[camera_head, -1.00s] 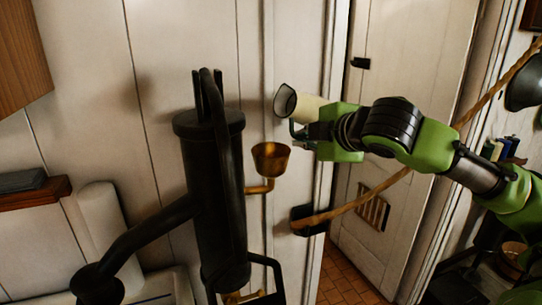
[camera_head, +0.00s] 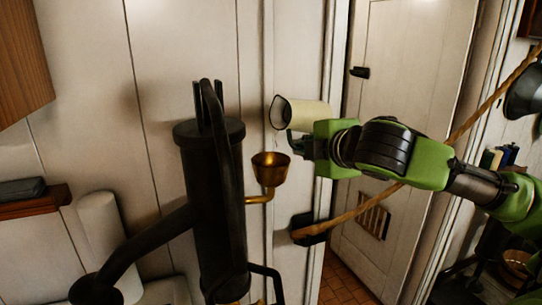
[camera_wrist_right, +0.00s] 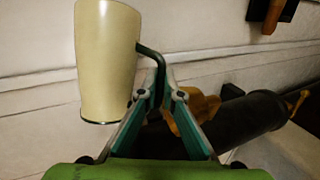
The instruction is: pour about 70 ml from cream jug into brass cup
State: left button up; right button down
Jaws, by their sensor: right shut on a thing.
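The cream jug (camera_head: 305,114) is held in the air by my right gripper (camera_head: 300,143), which is shut on its dark handle. The jug lies tipped far over, with its dark open mouth facing left. The brass cup (camera_head: 270,168) sits upright on a brass arm at the side of a black pump-like column. The jug's mouth is above the cup and slightly right of it, apart from it. No stream of liquid shows. In the right wrist view the jug (camera_wrist_right: 107,60) hangs left of my fingers; brass parts (camera_wrist_right: 200,104) show behind them. The cup's inside is partly hidden. My left gripper is not in view.
The black column (camera_head: 215,205) stands just left of the cup, with a thick pipe running lower left. A black bracket with a rope (camera_head: 350,213) is below right of the cup. A white panelled wall is behind; a door (camera_head: 410,100) is at right.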

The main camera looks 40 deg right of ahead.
jog(key=shift+w+d, duration=0.15)
jog(key=shift+d, duration=0.1)
jog(key=shift+d+r, duration=0.1)
jog(key=shift+r, duration=0.1)
jog(key=shift+r+p, duration=0.25)
jog(key=shift+p, duration=0.15)
dwell(0.7)
jog(key=shift+d, duration=0.3)
dwell(0.5)
